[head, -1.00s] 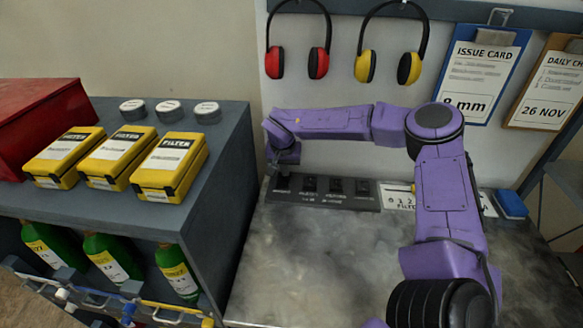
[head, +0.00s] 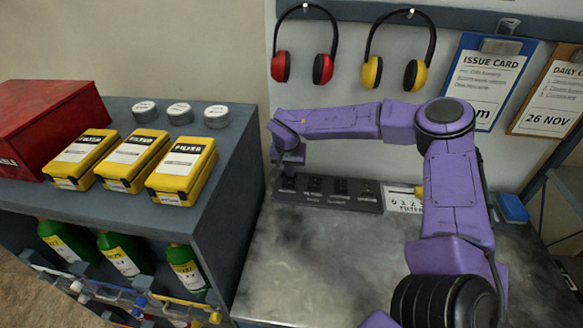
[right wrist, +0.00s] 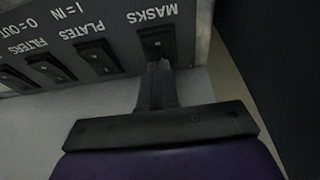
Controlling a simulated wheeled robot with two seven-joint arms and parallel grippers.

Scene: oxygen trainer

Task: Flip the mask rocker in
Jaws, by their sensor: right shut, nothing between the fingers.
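The mask rocker (right wrist: 157,42) is a dark switch under the word MASKS, at the end of a grey switch panel (head: 325,203). The wrist view shows it upside down. In the head view it is the leftmost rocker (head: 287,183). My right gripper (right wrist: 158,68) is shut and empty, its fingertips at the near edge of the mask rocker. I cannot tell if they touch it. In the head view the right gripper (head: 289,166) points down over the panel's left end. The rocker's tilt is unclear. My left gripper is out of view.
The plates rocker (right wrist: 97,57) and filters rocker (right wrist: 47,70) sit beside it, with another rocker at the edge. A printed card (head: 404,199) and a blue block (head: 512,208) lie to the right. Yellow filter boxes (head: 183,171) stand on the left cabinet. The bench front is clear.

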